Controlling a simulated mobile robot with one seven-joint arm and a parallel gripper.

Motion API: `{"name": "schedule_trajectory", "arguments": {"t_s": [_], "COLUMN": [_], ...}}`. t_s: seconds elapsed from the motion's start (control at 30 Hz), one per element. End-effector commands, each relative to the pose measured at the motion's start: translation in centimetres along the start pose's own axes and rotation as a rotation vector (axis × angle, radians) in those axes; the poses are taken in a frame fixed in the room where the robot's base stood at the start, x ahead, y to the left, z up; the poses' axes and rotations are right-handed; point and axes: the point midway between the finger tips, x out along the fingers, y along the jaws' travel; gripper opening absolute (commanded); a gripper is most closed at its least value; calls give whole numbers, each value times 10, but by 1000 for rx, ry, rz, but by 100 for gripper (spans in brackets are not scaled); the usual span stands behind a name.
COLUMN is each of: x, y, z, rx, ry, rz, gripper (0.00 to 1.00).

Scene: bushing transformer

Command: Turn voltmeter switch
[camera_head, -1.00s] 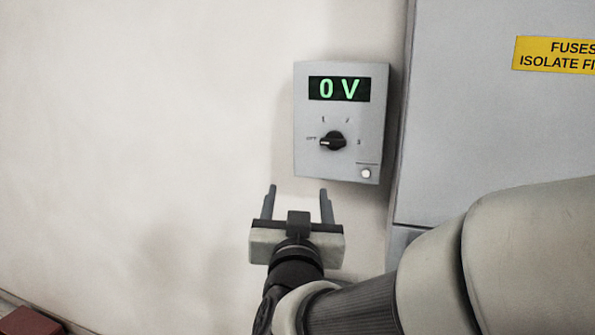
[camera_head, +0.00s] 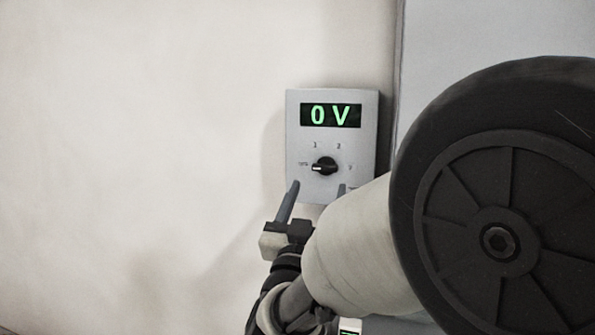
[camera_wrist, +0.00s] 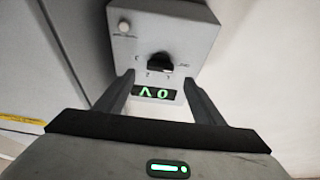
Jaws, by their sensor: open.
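The voltmeter is a grey wall box (camera_head: 301,142) with a green display (camera_head: 331,115) reading 0 V. Its black rotary switch (camera_head: 324,166) sits below the display, and its pointer faces left, toward the OFF mark. My gripper (camera_head: 318,187) is open just below the switch in the head view, with my arm hiding part of it. In the wrist view the box appears upside down, and the switch (camera_wrist: 160,63) lies beyond and between the open fingers (camera_wrist: 158,85). Nothing is between the fingertips, and they look apart from the switch.
A pale wall (camera_head: 150,130) surrounds the box on the left and is clear. A grey cabinet (camera_head: 450,40) stands close to the right of the box. The box's small round button (camera_wrist: 124,28) shows in the wrist view.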

Motion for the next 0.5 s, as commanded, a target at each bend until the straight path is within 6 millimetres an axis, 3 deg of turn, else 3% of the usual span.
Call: {"name": "schedule_trajectory", "arguments": {"t_s": [0.2, 0.5], "x": [42, 63], "y": [1, 0], "z": [0, 0], "rx": [-1, 1], "ry": [0, -1], "rz": [1, -1], "gripper": [62, 62]}}
